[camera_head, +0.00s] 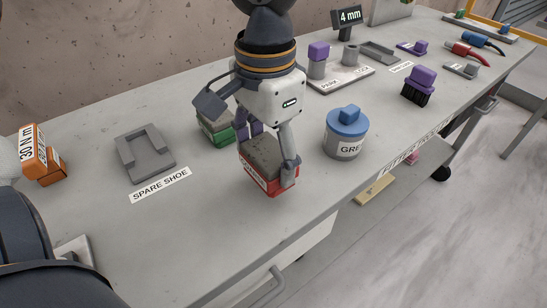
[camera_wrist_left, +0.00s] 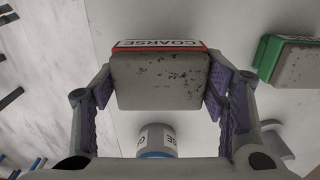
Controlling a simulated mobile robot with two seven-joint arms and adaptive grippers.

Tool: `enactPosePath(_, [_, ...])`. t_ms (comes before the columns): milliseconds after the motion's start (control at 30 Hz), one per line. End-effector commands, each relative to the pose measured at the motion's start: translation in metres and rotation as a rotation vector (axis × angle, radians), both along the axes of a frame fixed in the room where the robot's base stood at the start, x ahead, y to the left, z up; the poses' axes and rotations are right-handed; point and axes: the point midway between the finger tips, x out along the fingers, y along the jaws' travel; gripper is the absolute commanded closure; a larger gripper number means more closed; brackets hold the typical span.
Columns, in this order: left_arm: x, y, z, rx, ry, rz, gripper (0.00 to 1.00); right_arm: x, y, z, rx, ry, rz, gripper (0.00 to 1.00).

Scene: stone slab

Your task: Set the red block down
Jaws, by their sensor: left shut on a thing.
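The red block (camera_head: 279,186) has a speckled grey top and a white label, which reads COARSE in the wrist view (camera_wrist_left: 160,82). My left gripper (camera_head: 267,162) points down, with one finger on each side of the block, and is shut on it. The block looks level and is at or just above the bench top (camera_head: 215,200); I cannot tell whether its underside touches. In the wrist view its grey face fills the space between the purple finger pads. My right gripper is not in view.
A green block with a grey top (camera_head: 222,134) stands just behind my left gripper. A grey tub with a blue lid (camera_head: 346,133) stands to the right. The bench's front edge is close; bare bench lies between block and shoe.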

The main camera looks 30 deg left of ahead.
Motion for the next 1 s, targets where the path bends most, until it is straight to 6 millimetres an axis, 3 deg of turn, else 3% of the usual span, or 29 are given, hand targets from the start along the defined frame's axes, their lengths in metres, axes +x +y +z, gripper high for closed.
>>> enactPosePath(100, [0.001, 0.001, -0.023, 0.003, 0.003, -0.001, 0.72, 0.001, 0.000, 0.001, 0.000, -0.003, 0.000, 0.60])
enactPosePath(200, [0.001, 0.001, -0.032, 0.001, 0.001, 0.000, 0.72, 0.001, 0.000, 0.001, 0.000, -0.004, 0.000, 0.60])
enactPosePath(533, [0.001, 0.001, -0.035, 0.000, 0.000, 0.000, 0.72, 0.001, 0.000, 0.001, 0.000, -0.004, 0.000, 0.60])
enactPosePath(567, [0.001, 0.001, -0.035, 0.001, 0.000, 0.000, 0.29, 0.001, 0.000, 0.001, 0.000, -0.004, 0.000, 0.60])
enactPosePath(633, [0.001, 0.001, -0.035, 0.001, 0.000, 0.000, 0.14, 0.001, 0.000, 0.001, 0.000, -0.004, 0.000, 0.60])
enactPosePath(1000, [0.001, 0.001, -0.031, 0.000, -0.001, 0.001, 0.14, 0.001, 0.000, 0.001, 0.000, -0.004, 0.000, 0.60])
